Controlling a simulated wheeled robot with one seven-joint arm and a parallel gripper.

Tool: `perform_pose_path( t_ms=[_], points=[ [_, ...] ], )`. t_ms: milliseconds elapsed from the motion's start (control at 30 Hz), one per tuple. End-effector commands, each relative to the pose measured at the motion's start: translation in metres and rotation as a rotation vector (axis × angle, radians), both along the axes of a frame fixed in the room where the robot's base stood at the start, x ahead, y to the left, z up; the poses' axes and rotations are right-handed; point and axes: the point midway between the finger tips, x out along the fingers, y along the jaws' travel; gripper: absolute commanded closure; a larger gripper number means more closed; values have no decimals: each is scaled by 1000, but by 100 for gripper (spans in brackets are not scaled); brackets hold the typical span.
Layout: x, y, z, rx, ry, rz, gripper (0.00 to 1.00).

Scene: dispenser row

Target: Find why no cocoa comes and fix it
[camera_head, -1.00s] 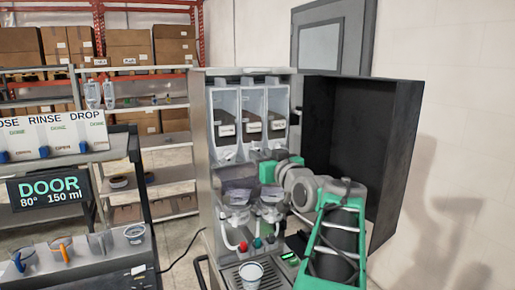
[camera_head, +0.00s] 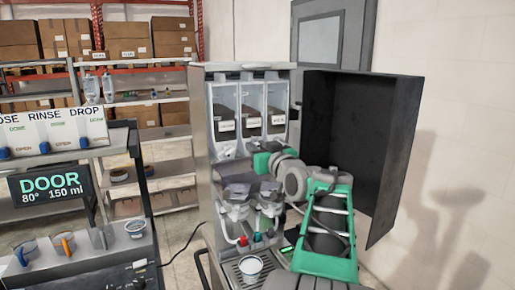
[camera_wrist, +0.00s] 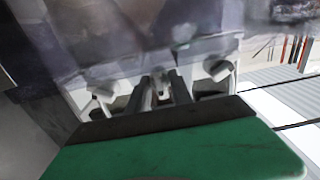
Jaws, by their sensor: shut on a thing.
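The tall dispenser (camera_head: 202,130) stands with its dark door (camera_head: 365,140) swung open to the right. Three clear canisters (camera_head: 251,112) with dark powder and white labels fill its upper part. My gripper (camera_head: 243,160) is in front of the canister outlets. It is shut on a smoky see-through piece that looks like a cover (camera_wrist: 130,35), which fills the top of the wrist view; its edges are blurred. Below, two clear mixing bowls (camera_head: 237,205) with dark tops are uncovered at the front. A white cup (camera_head: 250,267) stands on the drip tray (camera_head: 232,270). The outlets are partly hidden by my arm.
Behind are shelving (camera_head: 165,168) and cardboard boxes (camera_head: 125,40). A black cable (camera_head: 185,247) runs on the floor. The open door limits room at right.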

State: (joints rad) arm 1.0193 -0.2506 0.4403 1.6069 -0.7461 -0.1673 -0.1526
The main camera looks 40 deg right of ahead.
Motion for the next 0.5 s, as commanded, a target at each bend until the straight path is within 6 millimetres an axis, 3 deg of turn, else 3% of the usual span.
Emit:
perform_pose_path(
  t_ms=[500],
  points=[
    [0,0,-2,103,-30,0,100]
  ],
)
